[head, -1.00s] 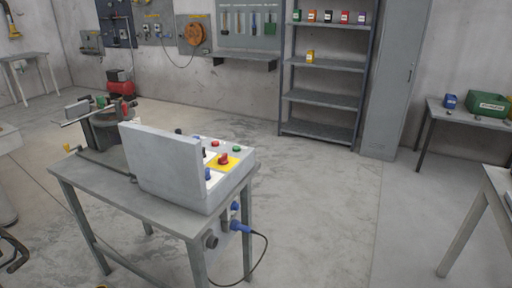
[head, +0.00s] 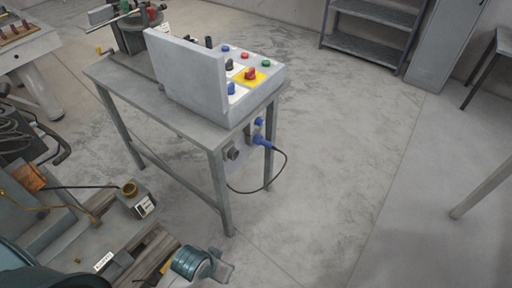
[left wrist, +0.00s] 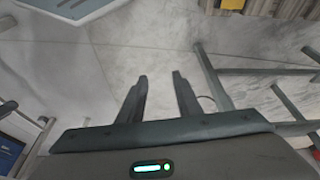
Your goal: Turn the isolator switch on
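A grey control box (head: 262,98) with a raised lid (head: 186,75) stands on a small metal table (head: 193,119). A red rotary knob on a yellow plate (head: 250,74) sits on its sloped top; it looks like the isolator switch, but its exact setting is too small to read. My left gripper (left wrist: 160,76) shows in the left wrist view with its two fingers apart and nothing between them, over bare floor. I cannot make out either gripper in the head view. My right gripper is in neither view.
Blue, red, green and black controls surround the knob. A blue plug (head: 262,141) with a dark cable hangs from the table's side. Machinery with a yellow-topped grey box (head: 140,201) fills the lower left. The floor right of the table is clear.

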